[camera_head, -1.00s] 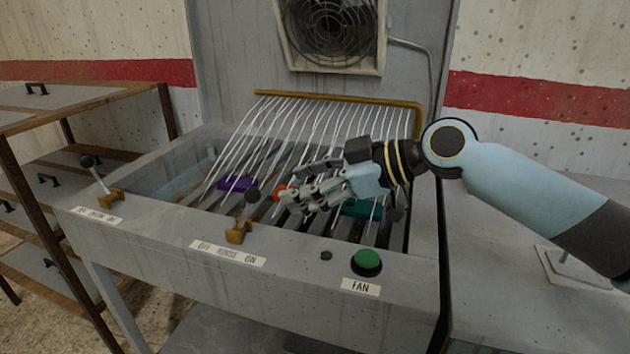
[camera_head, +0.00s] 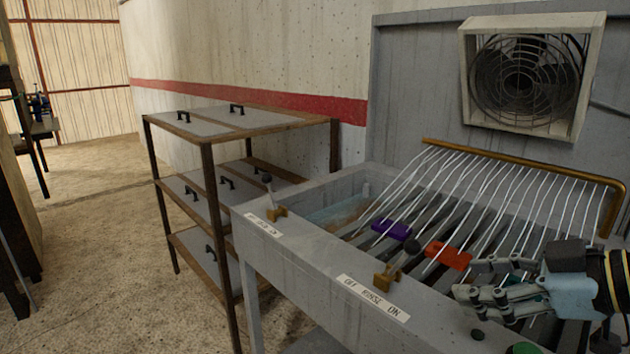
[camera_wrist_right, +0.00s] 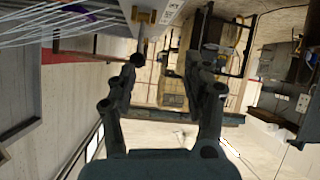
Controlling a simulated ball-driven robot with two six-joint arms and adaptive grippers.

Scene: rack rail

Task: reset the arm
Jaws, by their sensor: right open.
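My right gripper (camera_head: 468,280) is at the lower right of the head view, over the front of the grey wash tank, with its fingers pointing left. It is open and nothing shows between its fingers. The open fingers also show in the right wrist view (camera_wrist_right: 165,62). A red piece (camera_head: 448,255) lies just beyond the fingertips among the thin white rods. Part of my right arm is cut off by the frame's right edge. My left gripper is not in view.
The grey tank (camera_head: 330,300) carries a lever (camera_head: 272,193), a second lever (camera_head: 397,265) and a green button (camera_head: 525,348). A purple piece (camera_head: 391,230) lies among the rods. A shelf rack (camera_head: 205,185) stands left; open floor (camera_head: 95,240) lies beyond it.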

